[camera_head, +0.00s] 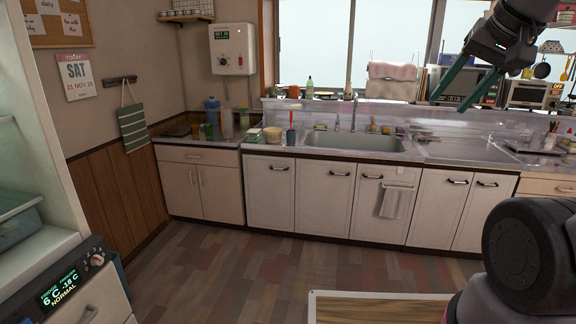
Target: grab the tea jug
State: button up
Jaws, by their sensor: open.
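My gripper (453,102) is in the upper right, in the air in front of the window and counter. Its two teal fingers are apart and nothing shows between them. I cannot tell for certain which thing is the tea jug. A blue-topped container (212,104) and a tall translucent vessel (227,124) stand at the counter's left end, far from my gripper. Both are small in the picture, and other items partly cover them.
The counter (232,142) runs along the far wall with a sink (355,141) and several small items. A fridge-like unit with a lit panel (62,289) is at the near left. A table corner (365,308) shows at the bottom. The wooden floor (270,265) between is clear.

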aim_at(226, 114)
jog(key=i+j+u, duration=0.1)
jog(key=i+u, duration=0.15)
jog(key=i, duration=0.5)
jog(key=i+u, duration=0.3)
jog(key=i, duration=0.4)
jog(key=i+l+u, duration=0.25)
jog(key=i, duration=0.5)
jog(key=i+j+u, duration=0.15)
jog(key=i, duration=0.65)
jog(key=i+j+u, duration=0.15)
jog(key=i, duration=0.65)
jog(key=z, duration=0.65)
